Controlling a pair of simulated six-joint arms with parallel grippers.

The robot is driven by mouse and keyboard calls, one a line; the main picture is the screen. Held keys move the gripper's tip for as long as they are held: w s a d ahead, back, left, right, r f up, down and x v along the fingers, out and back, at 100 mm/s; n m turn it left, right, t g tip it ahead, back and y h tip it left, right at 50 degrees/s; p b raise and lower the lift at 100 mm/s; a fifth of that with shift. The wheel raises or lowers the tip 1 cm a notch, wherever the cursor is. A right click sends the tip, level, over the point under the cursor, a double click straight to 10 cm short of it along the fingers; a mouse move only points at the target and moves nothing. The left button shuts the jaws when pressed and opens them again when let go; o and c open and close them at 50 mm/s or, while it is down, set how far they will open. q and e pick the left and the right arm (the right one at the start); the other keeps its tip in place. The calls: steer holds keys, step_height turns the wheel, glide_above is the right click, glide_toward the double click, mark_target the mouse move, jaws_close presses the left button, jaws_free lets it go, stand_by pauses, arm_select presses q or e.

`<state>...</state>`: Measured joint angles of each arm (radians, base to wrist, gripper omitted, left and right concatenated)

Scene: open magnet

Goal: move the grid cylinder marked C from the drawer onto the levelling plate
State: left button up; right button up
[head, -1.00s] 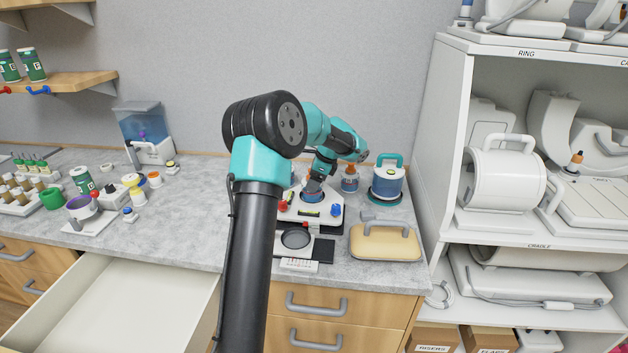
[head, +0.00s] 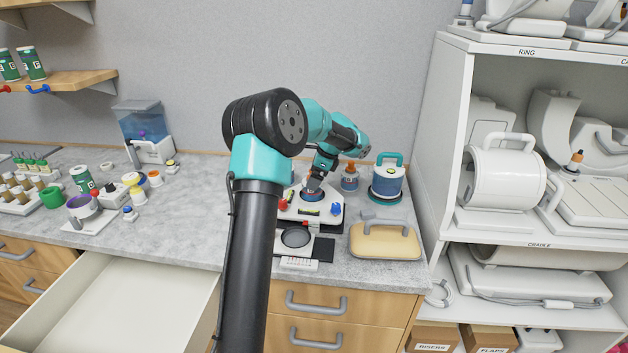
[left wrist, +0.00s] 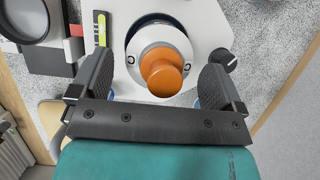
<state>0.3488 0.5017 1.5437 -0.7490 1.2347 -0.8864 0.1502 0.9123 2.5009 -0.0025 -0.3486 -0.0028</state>
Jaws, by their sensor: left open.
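The grid cylinder marked C (left wrist: 145,42) shows in the left wrist view as a white round body with an orange knob on top and a C on either side. It sits on the white levelling plate (left wrist: 207,30), which also shows in the head view (head: 322,219) on the bench. My left gripper (left wrist: 160,75) is open, with one finger on each side of the orange knob and a gap on both sides. In the head view my left gripper (head: 313,189) is above the plate and hides most of the cylinder. The open drawer (head: 125,315) looks empty where visible. My right gripper is not in view.
A blue lidded container (head: 387,182) and a small orange-topped bottle (head: 349,179) stand right of the plate. A tan handled pad (head: 384,243) lies at front right.

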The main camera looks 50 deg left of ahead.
arm_select(q)
steer(key=v, duration=1.1)
steer(key=shift+d, duration=0.1)
